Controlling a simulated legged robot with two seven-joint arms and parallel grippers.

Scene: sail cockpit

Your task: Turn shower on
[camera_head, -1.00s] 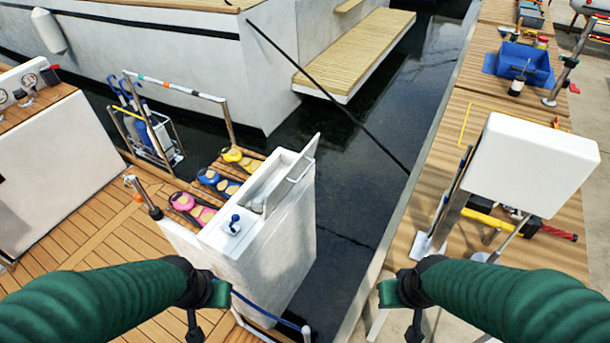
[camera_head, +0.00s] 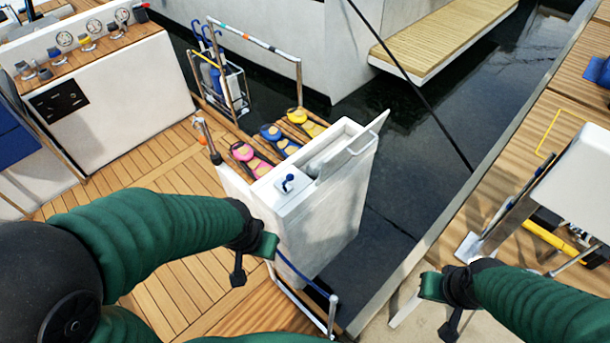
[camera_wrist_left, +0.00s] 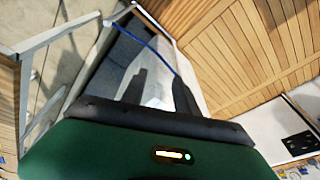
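A white cabinet (camera_head: 325,215) stands at the edge of the wooden deck, with an open basin along its top. My left gripper (camera_head: 238,273) hangs in front of and left of the cabinet, below the fixture in the picture. In the left wrist view its two dark fingers (camera_wrist_left: 160,90) are apart with nothing visible between them. My right gripper (camera_head: 449,325) hangs at the lower right, away from the cabinet; its fingers are too small to read. No running water is visible.
A blue line on a rail (camera_head: 305,275) runs in front of the cabinet. A console (camera_head: 100,85) is at left. Deck left of the cabinet is clear; water lies right.

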